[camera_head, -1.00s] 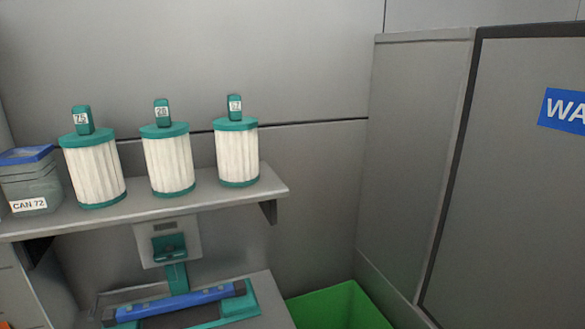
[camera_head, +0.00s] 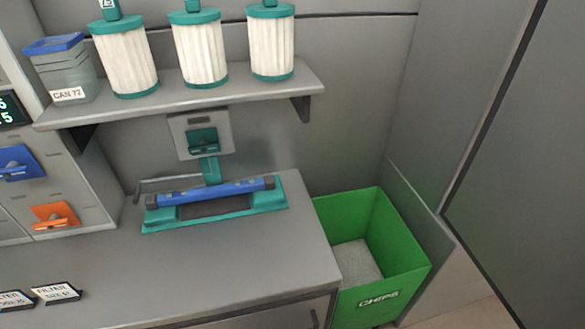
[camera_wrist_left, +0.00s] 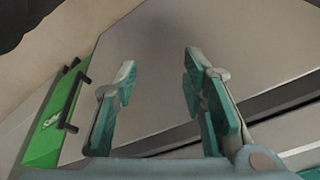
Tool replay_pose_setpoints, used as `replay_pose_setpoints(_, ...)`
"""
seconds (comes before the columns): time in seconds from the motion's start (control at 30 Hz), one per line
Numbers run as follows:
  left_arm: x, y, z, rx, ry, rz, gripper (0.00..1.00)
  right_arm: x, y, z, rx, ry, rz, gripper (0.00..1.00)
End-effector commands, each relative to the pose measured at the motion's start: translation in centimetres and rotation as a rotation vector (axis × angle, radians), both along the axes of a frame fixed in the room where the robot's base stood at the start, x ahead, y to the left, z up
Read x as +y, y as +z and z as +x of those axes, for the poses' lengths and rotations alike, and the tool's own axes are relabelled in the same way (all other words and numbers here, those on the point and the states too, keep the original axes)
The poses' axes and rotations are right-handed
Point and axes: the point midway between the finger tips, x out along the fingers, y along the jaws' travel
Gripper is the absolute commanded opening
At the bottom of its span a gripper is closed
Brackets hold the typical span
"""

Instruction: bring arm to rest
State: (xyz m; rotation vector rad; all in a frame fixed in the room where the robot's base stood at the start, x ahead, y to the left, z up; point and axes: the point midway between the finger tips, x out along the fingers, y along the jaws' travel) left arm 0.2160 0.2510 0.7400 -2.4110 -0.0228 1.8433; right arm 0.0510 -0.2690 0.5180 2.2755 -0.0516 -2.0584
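My left gripper (camera_wrist_left: 158,75) shows in the left wrist view with its two teal-padded fingers apart and nothing between them. It hangs in front of a plain grey surface (camera_wrist_left: 155,40). Neither of my arms shows in the head view, and my right gripper is out of sight.
A shelf (camera_head: 150,108) holds white filters (camera_head: 202,55) and a grey can (camera_head: 65,75). Below, a teal fixture with a blue bar (camera_head: 215,190) stands on the counter (camera_head: 215,265). A green chips bin (camera_head: 405,275) stands right of it. The counter front is mostly clear.

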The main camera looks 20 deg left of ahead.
Motion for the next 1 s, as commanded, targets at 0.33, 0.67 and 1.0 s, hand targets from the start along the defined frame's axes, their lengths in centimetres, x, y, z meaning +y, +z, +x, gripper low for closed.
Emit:
replay_pose_setpoints(0.33,1.6,-18.0,-8.9,0.119,0.032,-0.005,0.38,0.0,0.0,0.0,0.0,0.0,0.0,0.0)
replay_pose_setpoints(0.67,1.6,-22.1,-16.5,0.161,0.043,-0.01,0.38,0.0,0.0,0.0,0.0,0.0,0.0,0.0)
replay_pose_setpoints(1.0,1.7,-22.1,-16.5,0.162,0.043,-0.01,0.38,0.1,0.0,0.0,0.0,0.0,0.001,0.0)
